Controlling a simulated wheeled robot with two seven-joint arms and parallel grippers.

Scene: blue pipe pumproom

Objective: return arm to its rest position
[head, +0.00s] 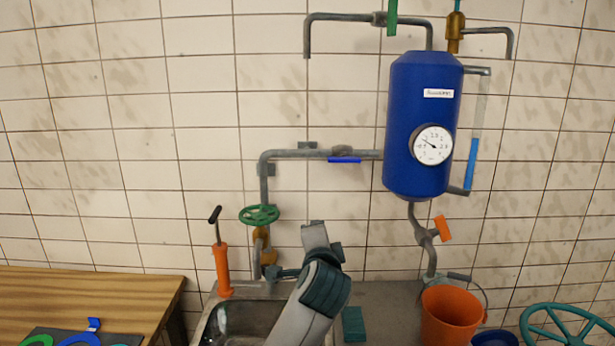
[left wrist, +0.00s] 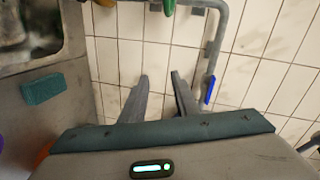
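My left gripper (left wrist: 159,75) shows in the left wrist view with its two grey fingers apart and nothing between them; tiled wall lies beyond the fingertips. In the head view, my grey arm with dark teal cuffs rises from the bottom middle, in front of the sink and counter. Its end stands before the wall, below the horizontal pipe (head: 300,154) and right of the green valve wheel (head: 260,215); the fingers are not clear there. I cannot tell from the head view whether it touches anything. My right gripper is in neither view.
A blue tank (head: 406,130) with a gauge hangs on the wall. An orange bucket (head: 450,318), a teal sponge (head: 353,324), a sink (head: 235,318) and an orange hand pump (head: 222,268) are near the arm. A wooden table (head: 90,293) is left. The upper left wall is clear.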

